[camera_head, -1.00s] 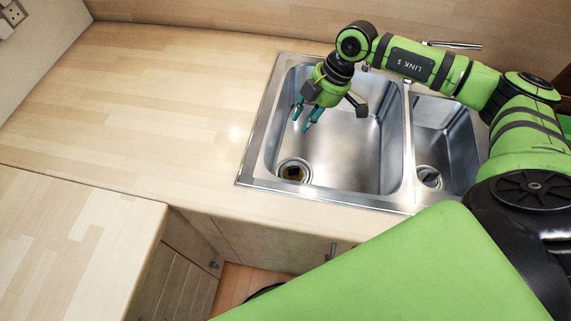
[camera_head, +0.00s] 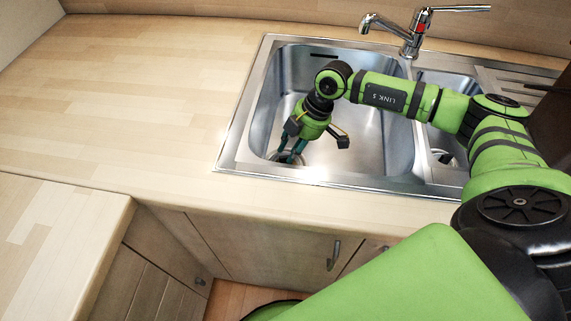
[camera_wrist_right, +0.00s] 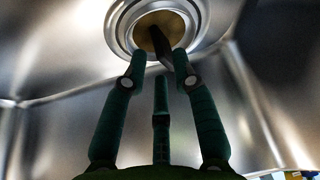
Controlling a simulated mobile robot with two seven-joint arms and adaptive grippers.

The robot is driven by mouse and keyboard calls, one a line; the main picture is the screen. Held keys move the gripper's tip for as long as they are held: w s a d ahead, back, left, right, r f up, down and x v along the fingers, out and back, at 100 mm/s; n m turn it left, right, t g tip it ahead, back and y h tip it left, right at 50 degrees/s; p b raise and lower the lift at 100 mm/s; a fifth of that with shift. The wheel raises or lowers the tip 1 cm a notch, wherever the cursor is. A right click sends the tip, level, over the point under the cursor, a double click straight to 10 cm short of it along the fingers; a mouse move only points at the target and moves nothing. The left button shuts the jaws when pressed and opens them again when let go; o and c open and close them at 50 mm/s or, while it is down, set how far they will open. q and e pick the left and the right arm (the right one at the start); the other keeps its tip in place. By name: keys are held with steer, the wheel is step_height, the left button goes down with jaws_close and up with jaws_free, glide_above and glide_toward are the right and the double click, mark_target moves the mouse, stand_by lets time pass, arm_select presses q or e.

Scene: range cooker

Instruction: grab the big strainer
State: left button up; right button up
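The big strainer (camera_wrist_right: 158,44) shows in the right wrist view as a dark upright piece inside the round drain (camera_wrist_right: 116,30) of the larger sink basin. In the head view it is mostly hidden behind my right gripper (camera_head: 290,157), which points down into this basin over the drain. In the right wrist view my right gripper (camera_wrist_right: 158,68) has its teal fingers spread, with the tips near the drain and the dark piece seen between them. I see no clear contact. My left gripper is not in view.
The metal basin walls (camera_head: 262,105) surround my right gripper. A tap (camera_head: 412,40) stands behind the sink. A smaller basin (camera_head: 450,100) with its own drain is to the right, partly behind my arm. The wooden counter (camera_head: 130,100) on the left is clear.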

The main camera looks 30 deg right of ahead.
mark_target(285, 158)
steer(key=shift+x, duration=1.95)
steer(key=shift+s, duration=0.15)
jaws_close()
steer(key=shift+r, duration=0.15)
